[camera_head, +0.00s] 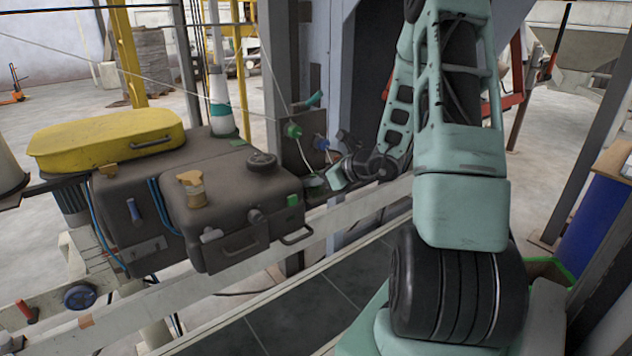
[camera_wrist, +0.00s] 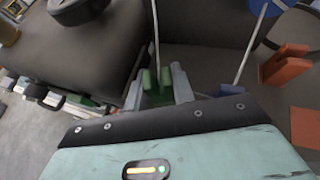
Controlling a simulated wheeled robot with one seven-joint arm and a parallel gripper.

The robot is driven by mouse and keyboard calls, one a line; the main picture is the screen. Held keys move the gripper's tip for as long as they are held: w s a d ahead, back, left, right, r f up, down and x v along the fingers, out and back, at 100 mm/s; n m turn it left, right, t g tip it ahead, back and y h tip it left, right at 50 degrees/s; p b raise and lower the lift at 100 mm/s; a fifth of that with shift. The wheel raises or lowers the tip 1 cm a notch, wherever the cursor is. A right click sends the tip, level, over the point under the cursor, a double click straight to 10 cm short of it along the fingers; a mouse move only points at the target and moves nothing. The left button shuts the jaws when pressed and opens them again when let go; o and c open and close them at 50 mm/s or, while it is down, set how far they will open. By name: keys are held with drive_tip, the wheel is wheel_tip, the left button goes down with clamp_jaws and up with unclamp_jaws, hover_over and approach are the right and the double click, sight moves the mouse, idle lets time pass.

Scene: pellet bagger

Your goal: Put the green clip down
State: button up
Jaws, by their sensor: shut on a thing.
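My gripper (camera_wrist: 158,88) is shut on a green clip (camera_wrist: 156,80), which sits between the two grey fingers in the wrist view. A thin pale rod or cord runs up from behind the clip. In the head view my gripper (camera_head: 322,183) is just right of the dark machine box's right end, below a small panel, with a bit of green at its fingertips. The clip is mostly hidden there by the fingers. I cannot tell whether it touches anything besides the fingers.
The dark machine box (camera_head: 232,205) carries a round black knob (camera_head: 262,160) and a yellow cover (camera_head: 108,138). A green knob (camera_head: 292,130) and a blue knob (camera_head: 321,143) stand on the panel. An orange clip (camera_wrist: 285,62) is right of my gripper. A pale rail (camera_head: 345,215) runs below.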

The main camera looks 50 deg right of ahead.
drive_tip(key=shift+f, duration=0.65)
drive_tip(key=shift+f, duration=0.15)
drive_tip(key=o, duration=0.7)
